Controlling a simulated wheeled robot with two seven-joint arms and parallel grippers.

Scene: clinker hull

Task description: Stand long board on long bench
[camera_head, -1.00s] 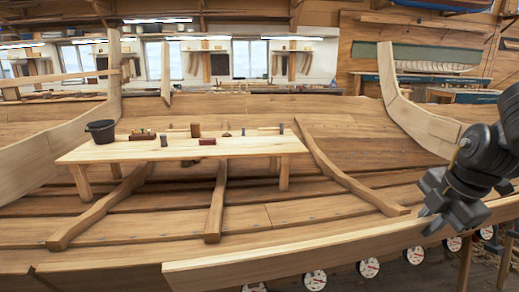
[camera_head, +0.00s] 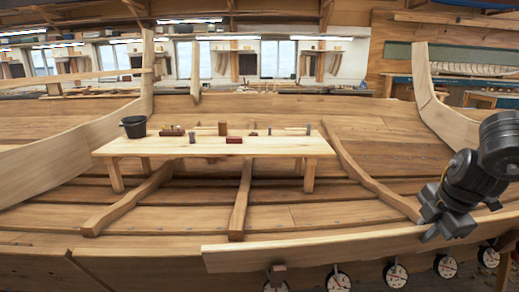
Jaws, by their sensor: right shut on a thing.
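The long bench (camera_head: 265,147) is a pale wooden table with straight legs, standing inside the hull left of centre. My right gripper (camera_head: 447,232) is in front of the hull's near edge, right of the bench and well apart from it. My left gripper is not in view.
On the bench are a dark bucket (camera_head: 134,127), a dark red block (camera_head: 234,140), a brown block (camera_head: 223,128) and other small things. Curved ribs (camera_head: 383,181) cross the hull floor. Round dials (camera_head: 396,275) line the near side. The bench's front strip is clear.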

